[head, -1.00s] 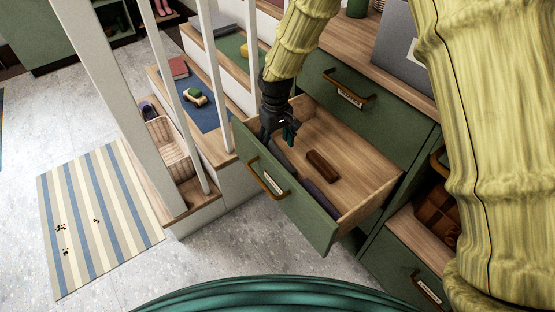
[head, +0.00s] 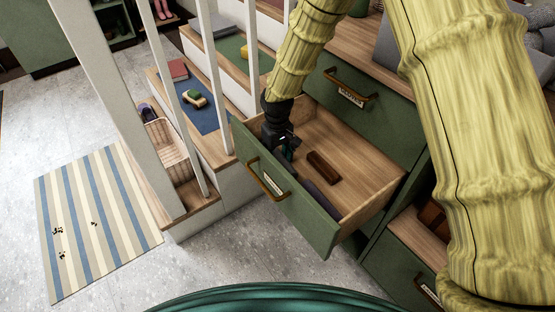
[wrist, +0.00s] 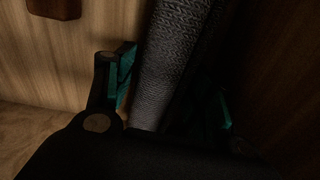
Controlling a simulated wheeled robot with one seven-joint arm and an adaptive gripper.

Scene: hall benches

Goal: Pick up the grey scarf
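The grey scarf (wrist: 175,55) is a dark grey knitted roll. In the head view the scarf (head: 319,196) lies along the inside of the front wall of the open green drawer (head: 300,215). My gripper (head: 287,152) is down inside the left part of the drawer, over one end of the scarf. In the wrist view my gripper (wrist: 172,92) is open, with one teal-padded finger on each side of the scarf. The left finger is close to the scarf; the right finger is in shadow with a dark gap beside it. Whether either touches cannot be told.
A brown block-like object (head: 323,167) lies on the drawer floor beside the scarf. White stair posts (head: 217,80) stand close left of the drawer. A wicker basket (head: 172,145) sits lower.

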